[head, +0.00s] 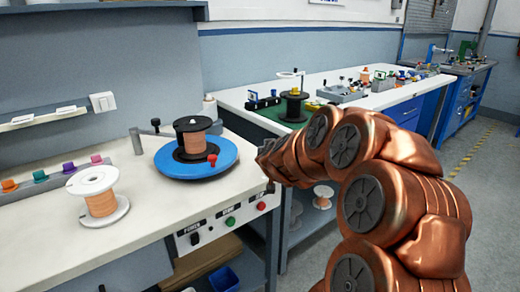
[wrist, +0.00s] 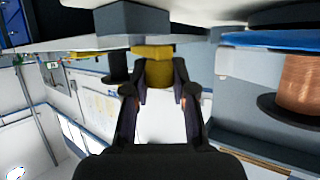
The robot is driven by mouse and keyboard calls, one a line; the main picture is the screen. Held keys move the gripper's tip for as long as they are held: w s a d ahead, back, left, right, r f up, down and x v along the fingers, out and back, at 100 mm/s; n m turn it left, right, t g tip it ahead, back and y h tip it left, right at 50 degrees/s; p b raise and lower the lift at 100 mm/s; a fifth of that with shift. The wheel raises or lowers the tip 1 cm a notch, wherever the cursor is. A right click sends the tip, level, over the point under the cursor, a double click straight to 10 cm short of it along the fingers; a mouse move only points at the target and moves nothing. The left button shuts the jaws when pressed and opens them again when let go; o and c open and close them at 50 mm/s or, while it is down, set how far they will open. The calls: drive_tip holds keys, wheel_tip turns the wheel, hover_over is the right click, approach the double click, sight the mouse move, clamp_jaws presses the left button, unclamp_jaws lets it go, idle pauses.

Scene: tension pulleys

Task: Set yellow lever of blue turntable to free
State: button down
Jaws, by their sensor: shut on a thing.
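The blue turntable (head: 172,166) sits on the near bench with a black and copper spool (head: 192,142) on it and a red knob (head: 212,161) near its rim. In the wrist view, which looks upside down, the turntable's blue rim (wrist: 285,40) and the copper winding (wrist: 302,80) are at the right. The yellow lever (wrist: 157,68) lies between my fingertips. My gripper (wrist: 158,90) is shut on it. The lever is not visible in the head view, where my copper-coloured arm reaches toward the bench's right end and the gripper itself is not clearly seen.
A white spool with copper wire (head: 102,196) stands at the bench's front left, near a rack of coloured knobs (head: 55,176). The bench front has a green button (head: 230,222) and a red button (head: 262,206). A second bench (head: 330,78) with equipment stands behind.

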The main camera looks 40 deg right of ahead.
idle(0.4)
drive_tip(key=c, duration=0.9)
unclamp_jaws()
drive_tip(key=shift+v, duration=5.95)
